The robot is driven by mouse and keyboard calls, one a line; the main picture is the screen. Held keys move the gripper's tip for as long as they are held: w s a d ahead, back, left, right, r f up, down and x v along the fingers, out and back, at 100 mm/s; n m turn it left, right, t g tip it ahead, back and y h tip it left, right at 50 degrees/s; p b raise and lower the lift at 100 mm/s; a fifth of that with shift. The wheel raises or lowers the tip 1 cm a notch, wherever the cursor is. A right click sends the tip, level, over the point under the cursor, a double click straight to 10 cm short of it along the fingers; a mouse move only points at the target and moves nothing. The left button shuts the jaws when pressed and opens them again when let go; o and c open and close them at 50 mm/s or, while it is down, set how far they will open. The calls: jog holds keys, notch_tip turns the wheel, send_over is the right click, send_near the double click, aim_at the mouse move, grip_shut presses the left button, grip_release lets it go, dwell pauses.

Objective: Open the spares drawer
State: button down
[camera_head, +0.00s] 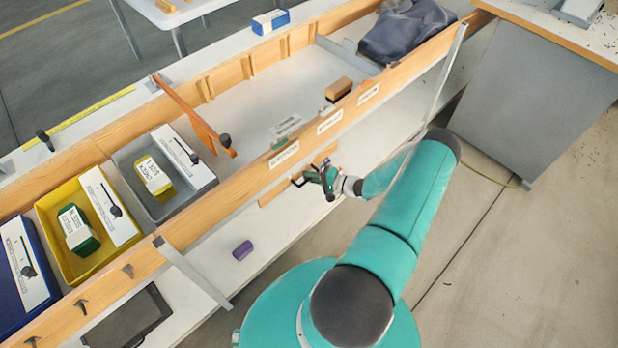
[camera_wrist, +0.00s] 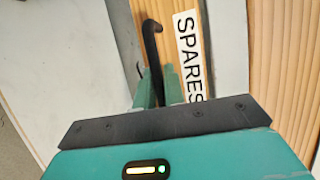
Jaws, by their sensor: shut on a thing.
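The spares drawer's wooden front (camera_head: 269,197) shows below the long bench rail in the head view, partly hidden by my gripper. In the wrist view the front (camera_wrist: 188,98) carries a white label reading SPARES (camera_wrist: 188,52). A dark bar handle (camera_wrist: 151,40) stands on it; its dark shape also shows in the head view (camera_head: 297,181). My gripper (camera_head: 318,177) is at the front, and its teal fingers (camera_wrist: 160,85) are shut on the handle, hiding its lower part. How far the drawer stands out cannot be told.
Grey (camera_head: 215,180) and yellow (camera_head: 45,213) bins stand left on the bench. A purple block (camera_head: 242,250) lies on the lower shelf. A grey cabinet (camera_head: 525,100) stands right. Floor at lower right is clear.

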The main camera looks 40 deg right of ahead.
jog(key=shift+s+a+r, duration=0.15)
jog(key=shift+a, duration=0.35)
jog(key=shift+s, duration=0.3)
jog(key=s, duration=2)
jog(key=shift+s, duration=0.15)
jog(key=shift+d, duration=0.1)
jog(key=c, duration=1.5)
grip_release()
jog(key=v, duration=1.4)
jog(key=shift+d+f, duration=0.2)
